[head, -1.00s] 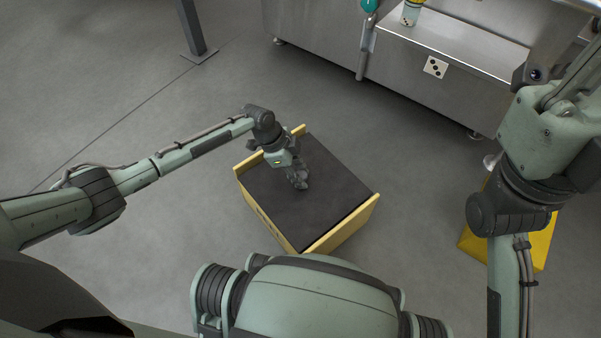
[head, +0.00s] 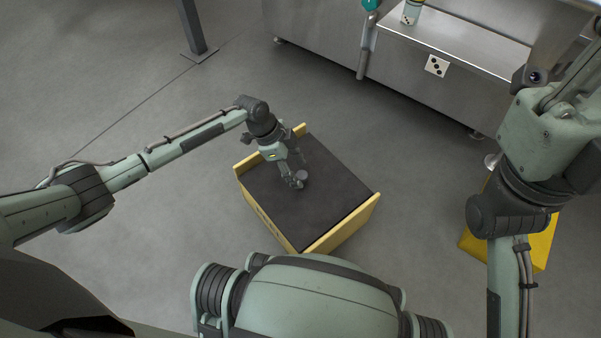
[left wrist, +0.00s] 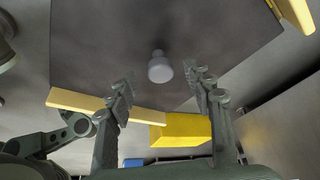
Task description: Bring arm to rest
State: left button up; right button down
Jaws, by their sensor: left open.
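My left gripper (head: 296,178) is over the dark top of a low box with pale yellow side boards (head: 330,222). In the left wrist view the fingers of my left gripper (left wrist: 165,92) are spread apart with nothing held between them. A small grey knob-like piece (left wrist: 160,68) stands on the dark top just beyond the fingertips, apart from them. It also shows beside the fingers in the head view (head: 302,175). My right arm rises at the right of the head view; its gripper is out of the picture.
A steel machine (head: 440,95) with a ledge stands at the back right. A container (head: 410,13) stands on the ledge. A yellow object (head: 545,245) is partly hidden behind my right arm. A dark post (head: 194,28) stands at the back left. The left floor is clear.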

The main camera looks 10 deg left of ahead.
pick_arm(q)
jog(key=v, duration=0.9)
jog(key=shift+r, duration=0.15)
